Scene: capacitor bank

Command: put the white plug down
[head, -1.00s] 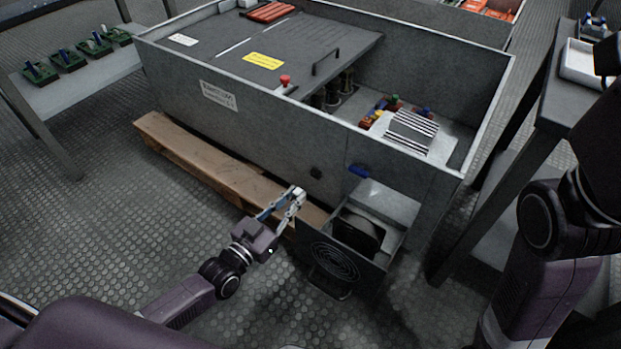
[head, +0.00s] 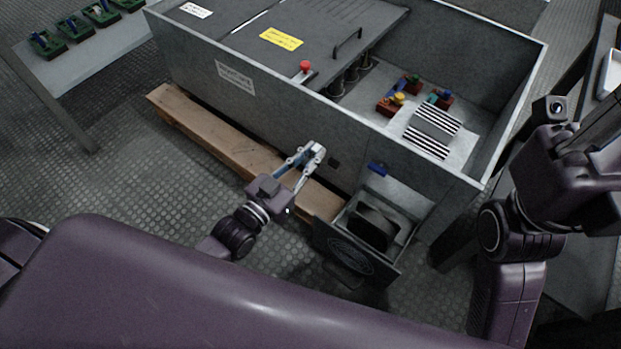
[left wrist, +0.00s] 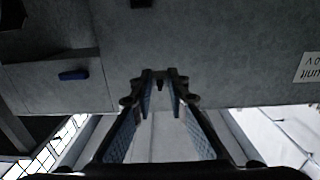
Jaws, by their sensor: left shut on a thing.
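My left gripper (head: 312,154) is in front of the long side wall of the grey cabinet (head: 265,107), above the wooden pallet edge. It is shut on a small pale thing at its fingertips, which looks like the white plug (head: 317,147); its shape is mostly hidden by the fingers. In the left wrist view the fingers (left wrist: 160,76) converge close to the grey wall, and the plug cannot be made out clearly. My right arm stands at the right; its fingers cannot be made out.
A dark socket (head: 334,162) and a blue handle (head: 378,169) are on the cabinet wall. An open fan drawer (head: 347,256) juts out below them. The wooden pallet (head: 215,137) runs along the wall. A side table (head: 75,80) with green blocks stands at left.

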